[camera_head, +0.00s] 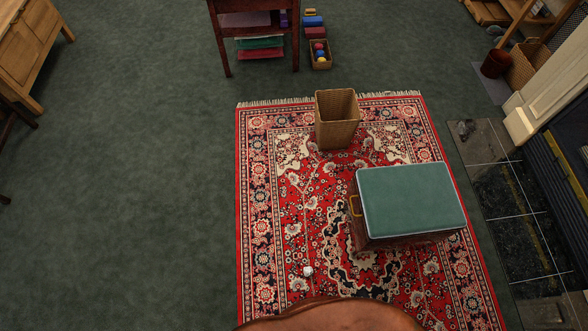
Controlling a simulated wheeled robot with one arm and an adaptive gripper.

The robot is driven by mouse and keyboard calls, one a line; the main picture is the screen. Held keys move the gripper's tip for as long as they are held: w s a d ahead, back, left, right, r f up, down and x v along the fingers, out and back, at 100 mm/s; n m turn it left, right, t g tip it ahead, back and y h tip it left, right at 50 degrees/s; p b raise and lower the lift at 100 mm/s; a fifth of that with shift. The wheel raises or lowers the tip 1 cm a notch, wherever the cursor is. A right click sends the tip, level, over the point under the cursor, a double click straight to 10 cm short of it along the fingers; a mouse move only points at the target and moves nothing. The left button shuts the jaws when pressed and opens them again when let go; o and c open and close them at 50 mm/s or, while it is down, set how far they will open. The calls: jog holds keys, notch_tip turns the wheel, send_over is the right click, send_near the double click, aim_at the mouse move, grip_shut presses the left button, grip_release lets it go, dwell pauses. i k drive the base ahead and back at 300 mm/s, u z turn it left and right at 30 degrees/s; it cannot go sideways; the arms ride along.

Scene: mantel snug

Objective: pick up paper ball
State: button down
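A small white paper ball (308,271) lies on the red patterned rug (262,215), toward the near left part of it. It is left of and nearer than the green-topped box. My gripper is not visible in this view. A brown rounded surface fills the bottom edge close to the paper ball; I cannot tell what it is.
A green-topped box (411,200) and a wicker basket (337,119) stand on the rug. A small dark table (255,30) stands behind, with a bin of balls (320,62) beside it. A tiled hearth (505,215) lies right. The green carpet (140,190) at left is clear.

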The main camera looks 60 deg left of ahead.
aim_at(307, 271)
jog(key=k, duration=1.2)
jog(key=u, duration=4.05)
jog(key=i, duration=0.2)
jog(key=z, duration=2.25)
